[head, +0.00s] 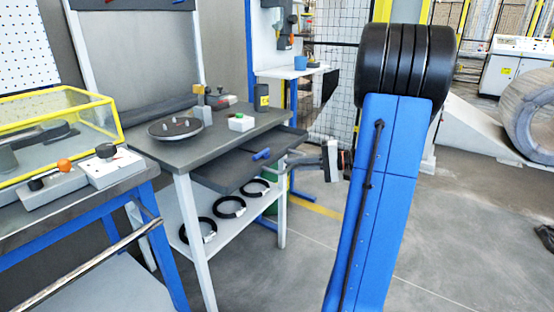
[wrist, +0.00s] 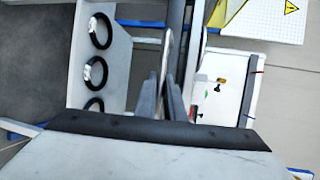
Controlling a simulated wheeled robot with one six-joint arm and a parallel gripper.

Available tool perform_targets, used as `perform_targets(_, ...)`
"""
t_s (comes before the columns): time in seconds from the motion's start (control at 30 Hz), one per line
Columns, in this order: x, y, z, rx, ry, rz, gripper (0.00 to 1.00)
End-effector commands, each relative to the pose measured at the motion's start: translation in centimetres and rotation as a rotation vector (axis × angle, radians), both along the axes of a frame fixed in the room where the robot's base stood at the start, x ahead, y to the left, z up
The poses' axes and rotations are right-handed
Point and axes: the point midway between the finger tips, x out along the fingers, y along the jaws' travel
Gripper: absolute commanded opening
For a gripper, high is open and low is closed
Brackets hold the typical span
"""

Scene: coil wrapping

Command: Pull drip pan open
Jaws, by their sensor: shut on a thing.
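The drip pan (head: 222,176) is a flat dark grey tray under the dark top of the work table (head: 185,151). It sticks out partway past the front and right edge of that top. A small blue piece (head: 261,154) shows at the pan. My gripper (head: 294,158) reaches in from the right at the pan's near right side. In the wrist view my gripper's two fingers (wrist: 163,98) stand close together on a thin grey edge of the pan (wrist: 167,50). The exact contact is small and partly hidden by the fingers.
Several black coils (head: 230,207) lie on the white lower shelf below the pan. A yellow-framed guard (head: 62,125) is at left.

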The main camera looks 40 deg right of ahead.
Motion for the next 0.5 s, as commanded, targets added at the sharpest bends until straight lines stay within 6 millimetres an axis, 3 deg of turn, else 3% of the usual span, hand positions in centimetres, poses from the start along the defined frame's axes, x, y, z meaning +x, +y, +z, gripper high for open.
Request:
perform_targets(0.2, -3.9, -1.5, 0.0, -0.001, 0.0, -0.004, 0.0)
perform_targets(0.5, -6.2, -2.3, 0.0, -0.001, 0.001, 0.0, 0.0)
